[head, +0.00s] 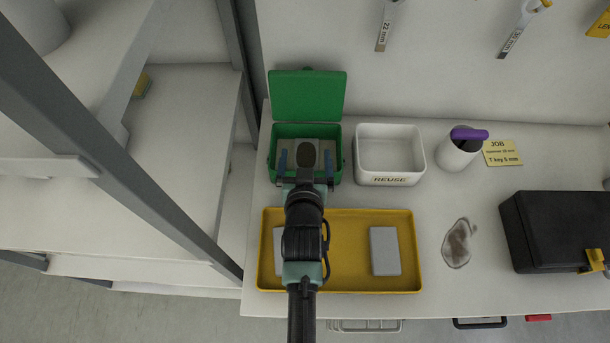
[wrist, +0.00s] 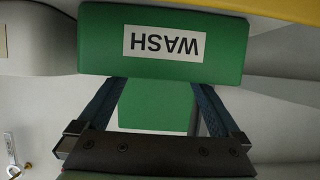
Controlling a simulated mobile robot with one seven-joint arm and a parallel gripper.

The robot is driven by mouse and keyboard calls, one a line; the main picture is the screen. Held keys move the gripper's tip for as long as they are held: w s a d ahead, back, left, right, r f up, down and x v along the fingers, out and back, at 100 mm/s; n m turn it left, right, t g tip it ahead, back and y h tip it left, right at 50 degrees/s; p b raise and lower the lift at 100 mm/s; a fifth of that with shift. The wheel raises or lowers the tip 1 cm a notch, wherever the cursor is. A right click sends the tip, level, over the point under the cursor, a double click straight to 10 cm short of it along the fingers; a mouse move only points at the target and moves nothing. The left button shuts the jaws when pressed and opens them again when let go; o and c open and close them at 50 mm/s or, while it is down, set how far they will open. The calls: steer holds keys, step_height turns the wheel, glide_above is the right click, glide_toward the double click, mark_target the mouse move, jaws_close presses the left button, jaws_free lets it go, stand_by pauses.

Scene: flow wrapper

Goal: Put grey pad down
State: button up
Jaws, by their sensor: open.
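A grey pad with a dark oval spot (head: 306,147) shows at the open green box (head: 340,183), between my fingers. My gripper (head: 305,160) is open over the box, one blue finger on each side of the pad. Whether the fingers touch it, or how deep it sits, I cannot tell. In the wrist view my gripper (wrist: 158,100) reaches past the box's green front (wrist: 105,50), labelled WASH upside down; the spotted pad is not clear there. Another grey pad (head: 385,250) lies at the right of the yellow tray (head: 345,275). A third grey pad (head: 279,255) is partly behind my arm.
The green lid (head: 308,95) stands open behind the box. A white REUSE bin (head: 390,179) is close on its right, with a white bottle (head: 456,155) beyond. A grey post (head: 130,165) rises at left.

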steer(key=v, duration=0.9)
steer(key=shift+w, duration=0.1)
steer(key=w+r+t, duration=0.3)
steer(key=w+r, duration=0.1)
steer(key=r, duration=1.2)
steer(key=w+r+t, duration=0.4)
steer(key=r, duration=1.2)
steer(key=s+r+t, duration=0.2)
steer(key=s+r, duration=0.2)
steer(key=r, duration=0.5)
steer(key=s+r+t, duration=0.2)
steer(key=s+r, duration=0.2)
steer(key=r, duration=0.6)
steer(key=s+r+t, duration=0.3)
steer(key=s+r, duration=0.1)
steer(key=r, duration=0.5)
steer(key=shift+d+r, duration=0.25)
steer(key=shift+d, duration=0.1)
